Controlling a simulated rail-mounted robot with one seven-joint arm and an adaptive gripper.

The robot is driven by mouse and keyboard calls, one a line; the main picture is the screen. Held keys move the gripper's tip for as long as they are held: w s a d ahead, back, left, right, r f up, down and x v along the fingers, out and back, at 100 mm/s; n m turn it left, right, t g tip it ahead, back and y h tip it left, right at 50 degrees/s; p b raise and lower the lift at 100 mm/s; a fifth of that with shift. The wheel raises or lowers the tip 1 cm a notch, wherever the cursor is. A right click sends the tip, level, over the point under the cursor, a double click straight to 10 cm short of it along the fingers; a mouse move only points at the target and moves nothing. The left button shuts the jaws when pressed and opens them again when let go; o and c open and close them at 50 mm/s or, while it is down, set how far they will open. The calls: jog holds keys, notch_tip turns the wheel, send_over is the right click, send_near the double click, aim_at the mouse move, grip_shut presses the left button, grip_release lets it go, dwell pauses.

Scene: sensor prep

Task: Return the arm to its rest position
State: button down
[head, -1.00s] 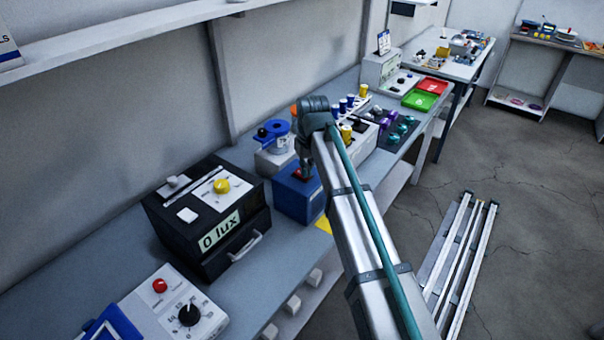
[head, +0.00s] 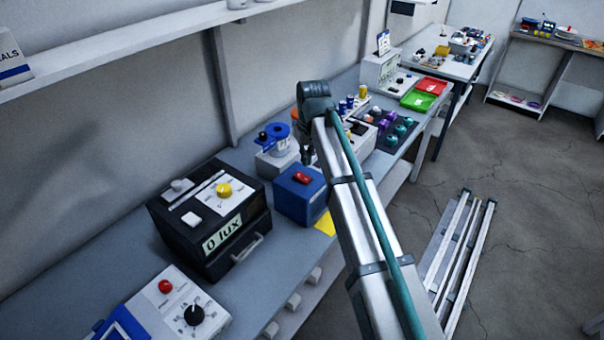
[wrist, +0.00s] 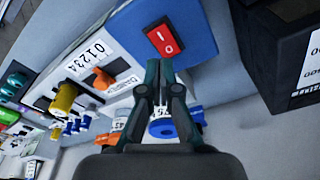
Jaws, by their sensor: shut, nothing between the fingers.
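My gripper (wrist: 160,85) points down in the wrist view, its two dark fingers together and nothing between them. In the head view my gripper (head: 307,157) hangs from the arm's end, above and behind the blue box. The blue box (head: 297,203) has a red rocker switch (head: 303,178) on top. The switch also shows in the wrist view (wrist: 163,36), with I and O marks, just beyond the fingertips. The fingers appear apart from it.
A black box (head: 190,240) reading "0 lux" stands left of the blue box. A white panel with a black dial (head: 193,315) is nearer. A blue spool (head: 278,133), colored parts, a green tray (head: 418,100) and a red tray (head: 431,86) lie farther along the bench.

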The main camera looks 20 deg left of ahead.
jog(key=shift+r, duration=0.5)
jog(key=shift+f, duration=0.1)
jog(key=d+f+m, duration=0.2)
jog(key=d+f, duration=1)
jog(key=d, duration=0.2)
jog(key=s+d+f+m, duration=0.2)
jog(key=s+d+f, duration=0.3)
jog(key=d+f, duration=0.3)
jog(key=s+d+f+m+g+h, duration=0.1)
jog(key=s+d+f+m, duration=0.1)
jog(key=s+d+f, duration=0.6)
jog(key=s+d+f+m, duration=0.2)
jog(key=s+d+f, duration=0.15)
jog(key=d, duration=0.75)
jog(key=s+f+g+b, duration=0.2)
jog(key=s+f+g, duration=0.1)
jog(key=s+f, duration=0.9)
jog(key=s+f+g+b, duration=0.2)
jog(key=s+f+g, duration=0.2)
jog(key=s+f, duration=0.8)
jog(key=s, duration=0.6)
jog(key=shift+d+m, duration=0.3)
jog(key=shift+d, duration=0.05)
